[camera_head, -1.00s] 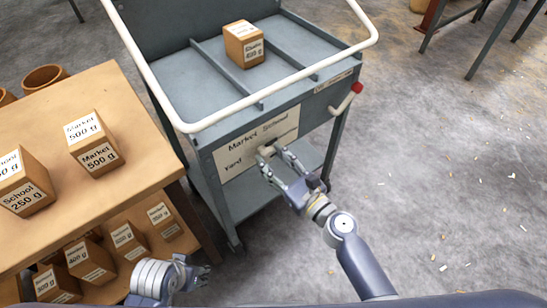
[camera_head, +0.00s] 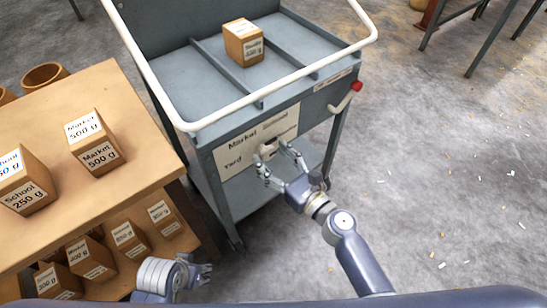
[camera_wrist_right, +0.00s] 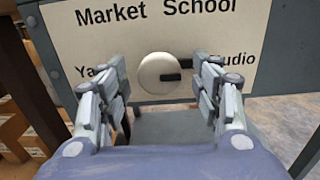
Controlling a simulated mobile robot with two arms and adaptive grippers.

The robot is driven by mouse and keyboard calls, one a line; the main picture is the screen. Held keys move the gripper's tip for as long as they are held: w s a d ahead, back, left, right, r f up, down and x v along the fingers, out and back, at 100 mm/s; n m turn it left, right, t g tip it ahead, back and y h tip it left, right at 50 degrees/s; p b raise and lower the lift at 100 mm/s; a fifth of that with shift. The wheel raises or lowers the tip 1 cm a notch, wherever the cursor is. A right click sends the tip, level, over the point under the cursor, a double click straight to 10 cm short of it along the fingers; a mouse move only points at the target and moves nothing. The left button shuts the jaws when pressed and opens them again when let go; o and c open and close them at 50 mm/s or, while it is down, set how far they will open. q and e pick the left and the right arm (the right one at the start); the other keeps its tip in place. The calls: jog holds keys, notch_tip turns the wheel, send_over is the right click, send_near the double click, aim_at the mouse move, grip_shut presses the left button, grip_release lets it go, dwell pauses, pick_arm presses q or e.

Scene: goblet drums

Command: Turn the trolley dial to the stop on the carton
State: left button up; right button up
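The dial is a round white disc (camera_wrist_right: 153,72) on the trolley's front label plate (camera_wrist_right: 100,45); it also shows in the head view (camera_head: 268,148). Its black mark points right, toward the partly hidden word ending in "udio". "Market" and "School" stand above, "Ya..." at lower left. The carton (camera_head: 243,44) on the trolley top reads "Studio". My right gripper (camera_head: 278,160) is open and empty in front of the dial, its fingers apart on either side in the wrist view (camera_wrist_right: 162,66). My left gripper (camera_head: 203,273) is low at the left; its finger opening is unclear.
The grey trolley (camera_head: 205,82) has a white rail (camera_head: 245,98) and a red-tipped lever (camera_head: 345,100). A wooden shelf (camera_head: 120,190) with labelled cartons stands left, close to my left gripper. Floor to the right is mostly clear, with scattered chips.

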jog(key=shift+s+d, duration=0.1)
jog(key=v, duration=1.1)
jog(key=shift+s+d, duration=0.2)
jog(key=shift+s, duration=0.15)
